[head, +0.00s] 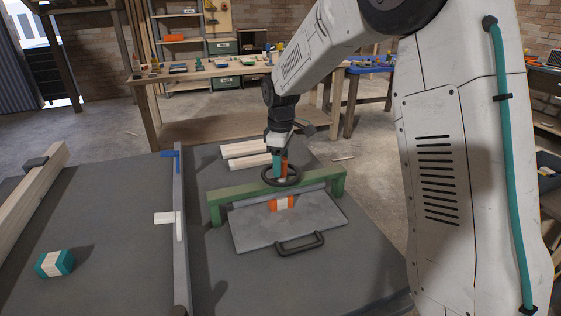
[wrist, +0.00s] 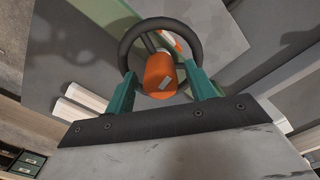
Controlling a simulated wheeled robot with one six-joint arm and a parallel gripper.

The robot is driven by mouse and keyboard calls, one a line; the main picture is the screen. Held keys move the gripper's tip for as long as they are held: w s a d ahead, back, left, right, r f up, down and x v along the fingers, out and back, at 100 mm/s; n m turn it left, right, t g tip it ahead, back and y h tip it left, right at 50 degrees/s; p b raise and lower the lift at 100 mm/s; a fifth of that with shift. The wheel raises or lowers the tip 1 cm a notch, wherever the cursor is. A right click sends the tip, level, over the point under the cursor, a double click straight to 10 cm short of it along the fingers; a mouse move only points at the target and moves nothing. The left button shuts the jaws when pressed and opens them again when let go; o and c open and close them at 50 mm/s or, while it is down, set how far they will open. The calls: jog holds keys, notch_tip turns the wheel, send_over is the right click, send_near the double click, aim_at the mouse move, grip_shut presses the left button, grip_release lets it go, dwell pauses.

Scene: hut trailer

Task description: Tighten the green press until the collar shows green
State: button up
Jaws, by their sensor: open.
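The green press (head: 232,202) stands on the grey bench, its beam spanning a grey metal plate (head: 262,232) with a black handle. A black handwheel (head: 281,176) sits above the beam, and its ring also shows in the wrist view (wrist: 124,45). An orange and white piece (head: 276,204), perhaps the collar, shows below the beam; I see no green on it. My gripper (head: 281,165) is directly over the handwheel, pointing down. In the wrist view its teal fingers (wrist: 160,80) are apart, with an orange knob (wrist: 158,70) between them. Whether they touch it is unclear.
Pale wood bars (head: 245,150) lie behind the press. A raised grey rail (head: 180,235) with a blue clamp runs along its left. A teal and white block (head: 55,263) lies on the left surface. A cluttered workbench (head: 200,72) stands behind. Bare bench lies in front of the plate.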

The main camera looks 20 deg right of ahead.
jog(key=c, duration=1)
jog(key=shift+o, duration=0.2)
jog(key=m, duration=0.6)
jog(key=shift+m, duration=0.3)
jog(key=m, duration=0.6)
jog(key=o, duration=1)
jog(key=shift+c, duration=0.2)
